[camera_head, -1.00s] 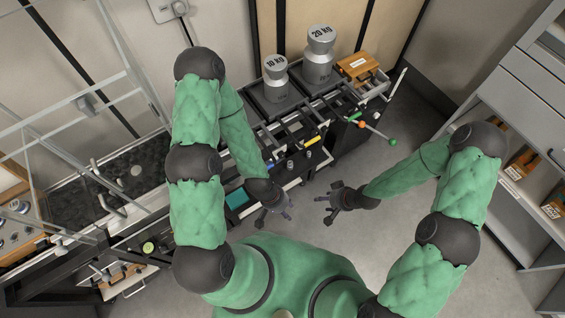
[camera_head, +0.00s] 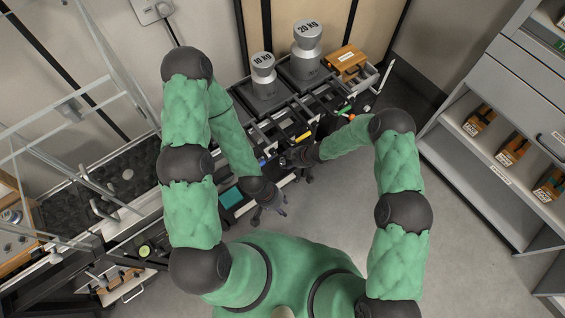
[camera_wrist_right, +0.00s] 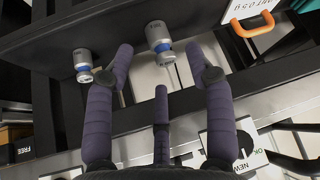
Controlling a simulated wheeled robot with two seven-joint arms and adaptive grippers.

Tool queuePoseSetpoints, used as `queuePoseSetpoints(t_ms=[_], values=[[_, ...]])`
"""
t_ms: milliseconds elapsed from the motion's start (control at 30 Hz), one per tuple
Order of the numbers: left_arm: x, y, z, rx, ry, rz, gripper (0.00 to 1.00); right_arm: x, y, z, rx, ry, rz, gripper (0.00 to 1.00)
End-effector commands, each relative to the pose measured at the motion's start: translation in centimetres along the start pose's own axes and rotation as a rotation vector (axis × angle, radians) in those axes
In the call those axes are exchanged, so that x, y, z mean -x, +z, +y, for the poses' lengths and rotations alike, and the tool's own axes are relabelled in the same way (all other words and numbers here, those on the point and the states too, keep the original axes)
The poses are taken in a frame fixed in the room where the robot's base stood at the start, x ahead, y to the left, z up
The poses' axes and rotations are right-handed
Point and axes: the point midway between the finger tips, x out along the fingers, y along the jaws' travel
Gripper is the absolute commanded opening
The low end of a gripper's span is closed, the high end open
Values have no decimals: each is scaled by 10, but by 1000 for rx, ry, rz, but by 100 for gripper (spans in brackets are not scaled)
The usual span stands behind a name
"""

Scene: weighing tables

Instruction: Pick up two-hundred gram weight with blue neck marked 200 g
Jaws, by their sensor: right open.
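In the head view my right gripper (camera_head: 296,160) is over the rack's front edge. My left gripper (camera_head: 270,205) is lower, its fingers spread and empty.
A 10 kg weight (camera_head: 263,77) and a 20 kg weight (camera_head: 307,52) stand at the back of the rack, beside an orange-brown box (camera_head: 346,62). An orange handle (camera_wrist_right: 252,25) is right of the weights. The floor (camera_head: 330,215) is clear.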

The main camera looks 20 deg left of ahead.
Motion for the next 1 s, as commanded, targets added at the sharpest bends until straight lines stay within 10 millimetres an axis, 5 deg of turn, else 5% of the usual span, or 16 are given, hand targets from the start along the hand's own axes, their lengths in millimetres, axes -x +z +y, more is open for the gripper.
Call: queuePoseSetpoints(t_ms=[300,633,833,1000], values=[[-11,0,-4,0,0,0,40,-38,-7,-1,-1,-1,0,54],[-11,0,-4,0,0,0,40,-42,-7,-1,-1,-1,0,54],[-12,0,-4,0,0,0,40,-42,-7,-1,-1,-1,0,0],[-12,0,-4,0,0,0,40,-42,-8,0,-1,0,1,0]])
